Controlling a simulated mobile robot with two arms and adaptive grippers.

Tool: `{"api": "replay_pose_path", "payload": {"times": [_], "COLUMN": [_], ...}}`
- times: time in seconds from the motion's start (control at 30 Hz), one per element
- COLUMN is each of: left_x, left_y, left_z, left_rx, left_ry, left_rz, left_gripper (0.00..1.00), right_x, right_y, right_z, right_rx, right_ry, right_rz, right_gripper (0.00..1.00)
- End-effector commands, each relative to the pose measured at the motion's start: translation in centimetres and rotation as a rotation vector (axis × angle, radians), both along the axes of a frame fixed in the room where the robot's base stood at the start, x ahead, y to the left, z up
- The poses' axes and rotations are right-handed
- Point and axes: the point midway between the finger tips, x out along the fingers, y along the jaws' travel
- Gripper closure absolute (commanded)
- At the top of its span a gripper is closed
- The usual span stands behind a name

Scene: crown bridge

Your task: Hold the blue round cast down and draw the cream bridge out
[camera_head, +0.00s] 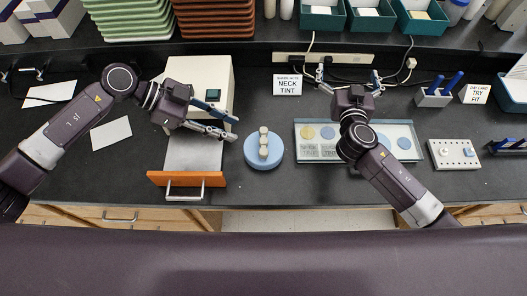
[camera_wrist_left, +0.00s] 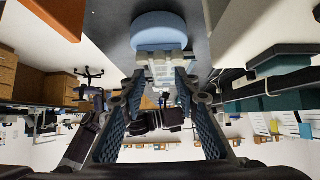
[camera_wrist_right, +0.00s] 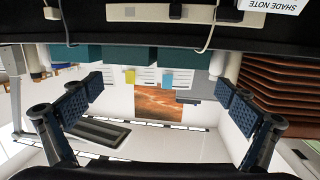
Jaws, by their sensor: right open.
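The blue round cast (camera_head: 250,161) stands on the dark bench, left of centre. The cream bridge (camera_head: 263,142) sits on top of it as a short row of pale blocks. In the left wrist view the cast (camera_wrist_left: 158,22) is at the top, with the bridge (camera_wrist_left: 162,68) showing between the fingers. My left gripper (camera_head: 236,128) has its fingers apart, just left of the cast, pointing at it; I see no contact. My right gripper (camera_head: 348,74) is open and empty over the back of the bench, right of the cast; the right wrist view shows its spread fingers (camera_wrist_right: 158,100).
A cream box (camera_head: 205,75) stands behind the left gripper, with an orange-fronted drawer (camera_head: 187,179) before it. A glass tray of discs (camera_head: 308,153) lies partly under my right arm. A pegged white block (camera_head: 455,153) is at right. Cables and a power strip (camera_head: 292,58) run along the back.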

Motion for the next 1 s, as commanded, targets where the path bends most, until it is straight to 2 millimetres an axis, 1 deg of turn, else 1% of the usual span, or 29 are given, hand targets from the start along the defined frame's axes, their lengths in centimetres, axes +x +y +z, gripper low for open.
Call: {"api": "replay_pose_path", "payload": {"times": [0.03,0.07,0.1,0.13,0.17,0.2,0.27,0.3,0.37,0.4,0.53,0.6,0.7,0.77,0.83,1.0], "left_x": [0.0,0.0,0.0,0.0,0.0,0.0,0.0,0.0,0.0,0.0,0.0,0.0,0.0,0.0,0.0,0.0], "left_y": [0.0,0.0,0.0,0.0,0.0,0.0,0.0,0.0,0.0,0.0,0.0,0.0,0.0,0.0,0.0,0.0], "left_z": [0.0,0.0,0.0,0.0,0.0,0.0,0.0,0.0,0.0,0.0,0.0,0.0,0.0,0.0,0.0,0.0], "left_rx": [0.000,0.000,0.000,0.000,0.000,0.000,0.000,0.000,0.000,0.000,0.000,0.000,0.000,0.000,0.000,0.000], "left_ry": [0.000,0.000,0.000,0.000,0.000,0.000,0.000,0.000,0.000,0.000,0.000,0.000,0.000,0.000,0.000,0.000], "left_rz": [0.000,0.000,0.000,0.000,0.000,0.000,0.000,0.000,0.000,0.000,0.000,0.000,0.000,0.000,0.000,0.000], "left_gripper": [0.71,0.71,0.71,0.71,0.71,0.71,0.71,0.71,0.71,0.71,0.71,0.71,0.71,0.71,0.71,0.71], "right_x": [-0.6,-1.0,-1.9,-2.6,-3.5,-4.8,-7.0,-8.5,-10.8,-12.3,-16.5,-18.1,-19.6,-19.9,-19.7,-17.5], "right_y": [3.2,4.9,7.2,8.9,10.4,12.3,14.9,16.3,18.2,19.2,21.6,22.4,23.1,23.2,23.3,23.3], "right_z": [0.2,0.1,-0.1,-0.5,-1.0,-1.7,-3.2,-4.3,-5.7,-6.6,-8.9,-9.6,-10.2,-10.5,-10.7,-11.5], "right_rx": [0.003,0.003,0.005,0.005,0.006,0.007,0.011,0.013,0.015,0.014,0.014,0.013,0.012,0.010,0.008,0.005], "right_ry": [-0.008,-0.011,-0.011,-0.007,0.000,0.012,0.040,0.062,0.098,0.122,0.193,0.221,0.246,0.254,0.257,0.255], "right_rz": [0.048,0.072,0.103,0.122,0.139,0.157,0.173,0.176,0.177,0.173,0.154,0.144,0.135,0.132,0.131,0.129], "right_gripper": [0.00,0.00,0.00,0.00,0.00,0.00,0.00,0.00,0.00,0.00,0.00,0.00,0.00,0.00,0.00,0.00]}}
